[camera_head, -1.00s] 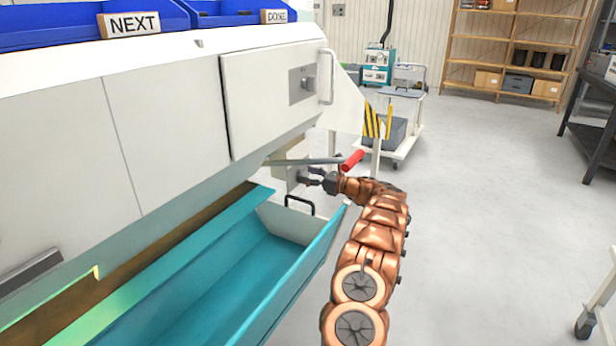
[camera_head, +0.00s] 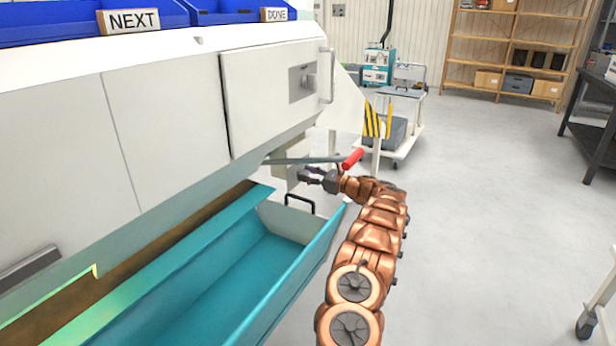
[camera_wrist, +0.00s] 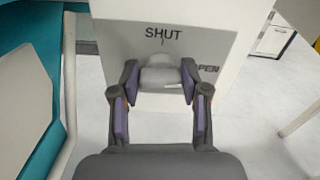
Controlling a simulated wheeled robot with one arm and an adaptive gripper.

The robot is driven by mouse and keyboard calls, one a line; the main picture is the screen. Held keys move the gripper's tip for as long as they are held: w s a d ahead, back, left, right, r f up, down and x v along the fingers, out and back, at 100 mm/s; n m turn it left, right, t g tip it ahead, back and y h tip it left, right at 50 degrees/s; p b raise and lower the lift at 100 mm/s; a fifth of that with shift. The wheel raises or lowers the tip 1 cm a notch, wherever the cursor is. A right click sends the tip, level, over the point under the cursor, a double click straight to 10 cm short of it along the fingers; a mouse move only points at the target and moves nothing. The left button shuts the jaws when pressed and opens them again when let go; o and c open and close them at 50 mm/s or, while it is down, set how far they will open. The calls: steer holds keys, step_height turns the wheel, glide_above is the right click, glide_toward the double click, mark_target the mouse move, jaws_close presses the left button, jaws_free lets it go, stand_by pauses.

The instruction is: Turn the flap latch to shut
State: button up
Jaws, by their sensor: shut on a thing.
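The flap latch (camera_wrist: 161,76) is a small grey knob on a grey plate, in the middle of the wrist view. The word SHUT with a short tick stands straight above it. The word OPEN, its first letter covered by a finger, stands to its right. My gripper (camera_wrist: 160,84) has its two fingers closed on the knob's left and right sides. Its fingers hide part of the knob, so its exact pointing is hard to tell. In the head view my gripper (camera_head: 308,174) is at the machine's lower right end, and the latch is too small to make out.
A red-ended lever (camera_head: 352,159) sticks out just above my gripper. A teal tray (camera_head: 225,285) with a black handle (camera_head: 300,204) lies below left. The white machine body (camera_head: 160,120) fills the left. Open floor lies to the right.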

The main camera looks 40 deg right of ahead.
steer(key=shift+a+f+n+b, duration=0.1)
steer(key=shift+f+n+b, duration=0.05)
steer(key=shift+n+b, duration=3.4)
steer(key=shift+a+f+n+b, duration=0.15)
steer(key=shift+n+b, duration=2.15)
steer(key=shift+n, duration=2.35)
steer(key=o, duration=1.1)
steer(key=shift+o, duration=0.2)
steer(key=shift+s, duration=0.1)
